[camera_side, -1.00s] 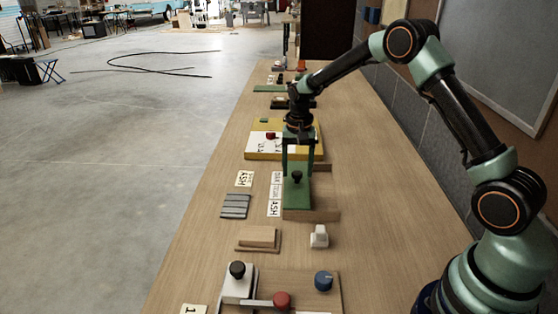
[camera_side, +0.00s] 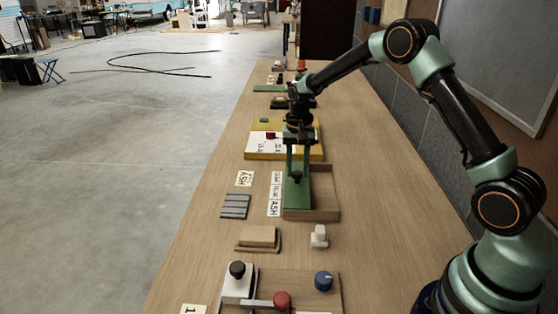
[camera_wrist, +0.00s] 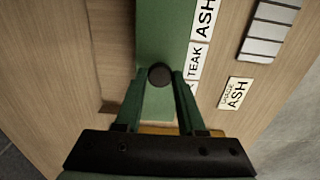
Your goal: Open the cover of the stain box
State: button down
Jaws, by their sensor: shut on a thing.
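The stain box is a shallow wooden tray (camera_side: 325,214) on the bench, with a flat green cover (camera_side: 297,205) over its left part. Its right part shows open inside, with a bare rim. A dark round knob (camera_side: 297,177) stands on the cover, and it also shows in the wrist view (camera_wrist: 159,75). My gripper (camera_side: 297,175) points down with its green fingers shut on the knob. In the wrist view the cover (camera_wrist: 160,30) runs between the fingers, and bare wood of the box (camera_wrist: 112,60) shows to its left.
Label cards (camera_side: 275,190) lie close to the left of the box, beside a grey ribbed block (camera_side: 235,206). A yellow-edged board (camera_side: 262,148) lies behind. A wooden block (camera_side: 257,237), a white piece (camera_side: 319,236) and a knobbed panel (camera_side: 262,285) are in front.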

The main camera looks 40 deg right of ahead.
jog(key=shift+r, duration=0.1)
dwell(0.7)
jog(key=s+d, duration=0.5)
jog(key=shift+d, duration=0.15)
jog(key=c, duration=0.5)
grip_release()
notch_tip(320, 180, up, 12)
jog(key=shift+s+r, duration=0.1)
dwell(0.4)
